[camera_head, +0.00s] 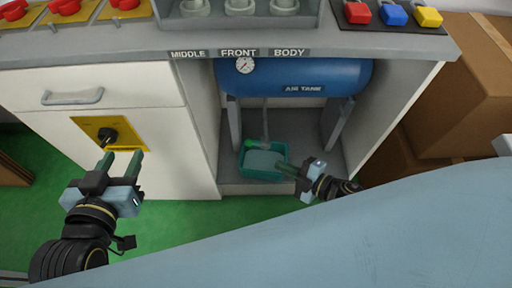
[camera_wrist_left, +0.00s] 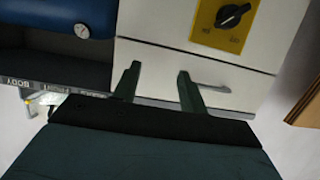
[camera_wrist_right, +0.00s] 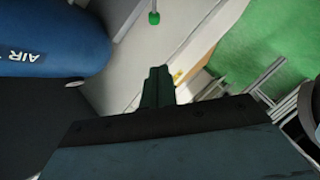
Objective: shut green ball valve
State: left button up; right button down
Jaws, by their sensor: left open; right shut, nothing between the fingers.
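A small green valve part (camera_head: 250,143) sits low on the thin grey pipe (camera_head: 264,120) under the blue air tank (camera_head: 300,77), at the teal tray's back edge. Its handle angle is too small to read. A green-tipped piece (camera_wrist_right: 154,18) shows at the top of the right wrist view, beyond the fingers. My right gripper (camera_head: 280,168) is shut and empty over the teal tray (camera_head: 286,151), in front of and right of the valve, apart from it. My left gripper (camera_head: 119,165) is open and empty before the white cabinet (camera_head: 170,150).
A yellow plate with a black knob (camera_head: 107,136) is on the cabinet, close to my left gripper. The tank's legs (camera_head: 336,121) and the bay walls bound the space. Cardboard boxes (camera_head: 455,100) stand at right. Red, blue and yellow padlocks (camera_head: 393,16) lie on the counter.

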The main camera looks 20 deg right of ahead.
pick_arm(q)
notch_tip(320, 180, up, 14)
jog(key=s+t+h+b, duration=0.1)
jog(key=t+h+b, duration=0.1)
jog(key=t, duration=0.4)
jog(key=s+d+t+h+b, duration=0.1)
jog(key=t+h+b, duration=0.1)
jog(key=t, duration=0.4)
jog(key=shift+s+d+r+b, duration=0.25)
jog(key=shift+s+b, duration=0.15)
jog(key=shift+b, duration=0.4)
pick_arm(e)
jog(key=w+d+f+x, duration=0.1)
jog(key=d+x, duration=0.1)
jog(key=x, duration=1)
jog(key=shift+w+f, duration=0.15)
jog(key=shift+f, duration=0.1)
pick_arm(q)
jog(key=shift+w, duration=0.1)
